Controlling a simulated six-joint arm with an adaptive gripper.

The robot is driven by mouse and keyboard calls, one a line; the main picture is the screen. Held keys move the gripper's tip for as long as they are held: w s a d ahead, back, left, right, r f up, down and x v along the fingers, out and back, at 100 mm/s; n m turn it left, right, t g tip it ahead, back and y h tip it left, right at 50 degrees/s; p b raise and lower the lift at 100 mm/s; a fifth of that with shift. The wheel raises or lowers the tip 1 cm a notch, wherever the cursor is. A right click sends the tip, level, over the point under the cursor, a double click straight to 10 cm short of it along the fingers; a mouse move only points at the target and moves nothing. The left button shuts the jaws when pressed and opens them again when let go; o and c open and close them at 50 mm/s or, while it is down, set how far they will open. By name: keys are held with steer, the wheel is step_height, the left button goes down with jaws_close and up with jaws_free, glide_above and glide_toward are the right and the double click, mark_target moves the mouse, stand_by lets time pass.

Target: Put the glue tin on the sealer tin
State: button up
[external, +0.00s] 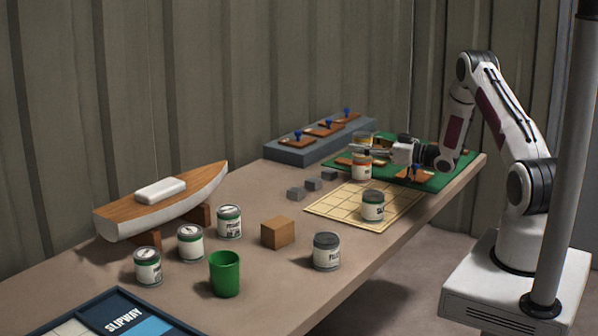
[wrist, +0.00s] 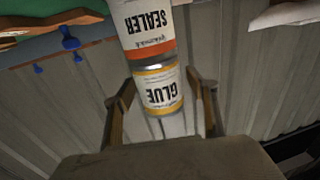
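The glue tin (wrist: 162,92), white with a yellow band, stands on the sealer tin (wrist: 150,32), white with an orange band; the wrist view shows them upside down. In the external view the glue tin (external: 362,137) is above the sealer tin (external: 361,171), partly hidden by my gripper (external: 364,150). The wrist view shows my gripper (wrist: 161,80) with its fingers on either side of the glue tin, spread wider than it, with gaps visible. The sealer tin stands near the green mat (external: 430,184).
A dark-topped tin (external: 373,205) stands on the yellow grid sheet (external: 335,203). A grey rack (external: 290,155) with blue-knobbed blocks is behind. Several other tins, a wooden block (external: 278,233), a green cup (external: 225,275) and a boat model (external: 150,215) stand farther left.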

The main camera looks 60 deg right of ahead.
steer(key=shift+r, duration=0.1)
stand_by(0.3)
steer(key=shift+s, duration=0.15)
steer(key=shift+s+d, duration=0.15)
steer(key=shift+s, duration=0.5)
steer(key=s+d, duration=0.1)
steer(key=s, duration=0.9)
steer(key=shift+s+d, duration=0.15)
steer(key=shift+d, duration=0.15)
